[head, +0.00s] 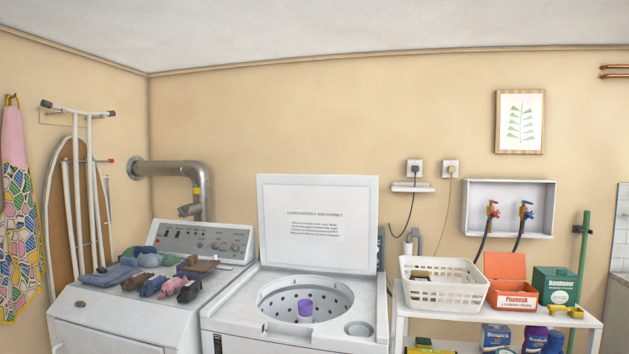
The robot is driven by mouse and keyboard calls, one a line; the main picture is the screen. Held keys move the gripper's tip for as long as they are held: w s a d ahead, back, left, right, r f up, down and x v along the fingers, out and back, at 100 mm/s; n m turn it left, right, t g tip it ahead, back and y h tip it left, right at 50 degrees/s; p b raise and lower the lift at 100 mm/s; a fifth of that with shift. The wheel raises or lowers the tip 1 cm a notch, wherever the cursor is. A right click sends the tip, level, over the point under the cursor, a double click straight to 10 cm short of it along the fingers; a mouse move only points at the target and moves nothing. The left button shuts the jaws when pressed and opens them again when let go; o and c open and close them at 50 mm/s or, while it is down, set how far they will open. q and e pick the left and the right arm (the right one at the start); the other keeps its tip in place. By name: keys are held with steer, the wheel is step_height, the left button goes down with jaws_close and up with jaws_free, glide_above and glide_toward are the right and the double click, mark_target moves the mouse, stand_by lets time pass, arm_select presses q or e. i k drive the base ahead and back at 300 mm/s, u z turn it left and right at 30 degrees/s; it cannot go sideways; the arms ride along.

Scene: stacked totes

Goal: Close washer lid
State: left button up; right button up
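The washer (230,318) is a white top-loader at the lower middle of the head view. Its lid (318,247) stands upright and open at the back, with printed text on its inner face. The round drum opening (272,296) is uncovered, and a purple-topped agitator (306,308) shows inside it. Neither of my grippers is in the head view.
A dryer (110,335) with folded clothes and socks on top stands left of the washer. At right, a white shelf (410,322) holds a white basket (445,296), an open orange box (512,296) and a green box (556,284). The space above the drum looks clear.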

mark_target(316, 222)
steer(key=z, duration=1.5)
steer(key=i, duration=1)
steer(key=u, duration=1.95)
